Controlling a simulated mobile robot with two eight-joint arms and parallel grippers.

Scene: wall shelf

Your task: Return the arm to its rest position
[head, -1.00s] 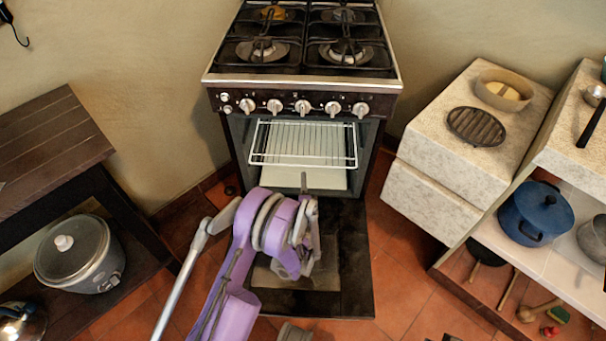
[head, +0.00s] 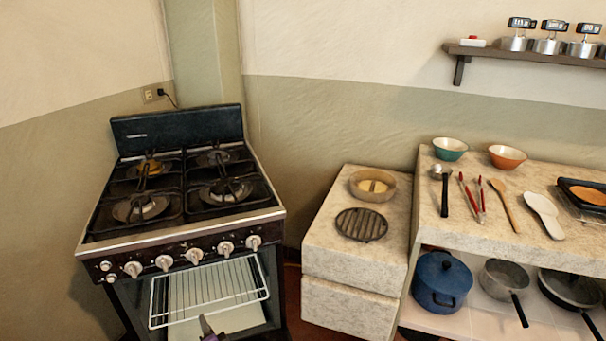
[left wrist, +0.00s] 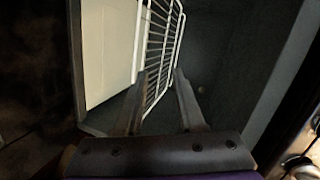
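The tip of my left gripper (head: 207,328) shows at the bottom edge of the head view, in front of the oven opening; most of my left arm is out of frame. In the left wrist view, the two fingers of the left gripper (left wrist: 160,80) are spread apart with nothing held between them. Beyond them are the white wire rack (left wrist: 160,45) and a pale panel (left wrist: 110,45) of the oven. I cannot tell whether the fingers touch the rack. My right gripper is not in view.
The stove (head: 190,215) stands at left, its oven open and its wire rack (head: 210,290) partly out. A stone block (head: 335,255) with a grill plate (head: 362,224) and bowl (head: 373,187) stands right of it. The counter (head: 515,195) holds utensils; a wall shelf (head: 490,50) hangs above.

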